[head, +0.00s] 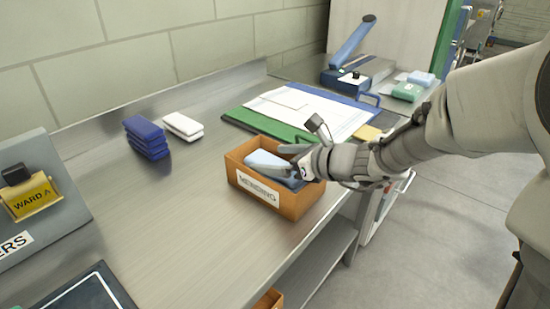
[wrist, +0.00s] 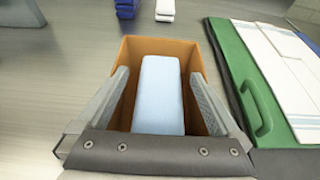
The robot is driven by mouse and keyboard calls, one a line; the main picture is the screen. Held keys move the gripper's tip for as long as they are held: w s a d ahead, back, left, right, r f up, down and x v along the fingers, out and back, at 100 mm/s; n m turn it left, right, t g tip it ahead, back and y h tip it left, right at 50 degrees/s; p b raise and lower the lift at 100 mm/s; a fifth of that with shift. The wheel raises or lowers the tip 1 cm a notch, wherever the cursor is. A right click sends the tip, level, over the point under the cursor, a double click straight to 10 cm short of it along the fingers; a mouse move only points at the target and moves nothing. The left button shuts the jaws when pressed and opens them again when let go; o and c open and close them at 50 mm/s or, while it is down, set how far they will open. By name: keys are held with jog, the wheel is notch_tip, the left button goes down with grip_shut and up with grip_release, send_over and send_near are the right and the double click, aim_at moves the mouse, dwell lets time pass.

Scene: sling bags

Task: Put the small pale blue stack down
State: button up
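The small pale blue stack (head: 266,161) is inside the orange-brown open box (head: 285,206) labelled "MENDING" on the steel counter. In the wrist view the pale blue stack (wrist: 160,95) lies lengthwise between my two fingers, with box interior showing in a gap on each side. My gripper (head: 285,158) reaches into the box from the right; it is open around the stack, also in the wrist view (wrist: 159,80). The stack's near end is hidden by my gripper's palm, and its underside is out of sight.
A dark blue stack (head: 146,138) and a white stack (head: 183,126) stand behind the box to the left. A green board with white cloth (head: 305,110) lies behind. A grey "WARD A" stand (head: 35,195) is at the far left. The counter left of the box is clear.

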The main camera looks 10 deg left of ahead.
jog(key=shift+s+f, duration=0.1)
jog(key=shift+f, duration=0.05)
jog(key=shift+r+p, duration=0.25)
jog(key=shift+p, duration=0.15)
jog(key=r+p+v, duration=0.1)
jog(key=p+v, duration=0.3)
jog(key=v, duration=0.8)
jog(key=s+d+n+g+h, duration=0.2)
jog(key=s+n+g+h, duration=0.2)
jog(key=s+n, duration=0.8)
jog(key=s+d+r+n+t+h, duration=0.1)
jog(key=s+d+n+h, duration=0.1)
jog(key=d+n, duration=0.3)
jog(key=s+d+r+n+t+h, duration=0.1)
jog(key=s+d+n+h, duration=0.1)
jog(key=d+n+h, duration=0.3)
jog(key=shift+s+d+n+t+h, duration=0.35)
jog(key=shift+d+n, duration=0.45)
jog(key=shift+n, duration=0.2)
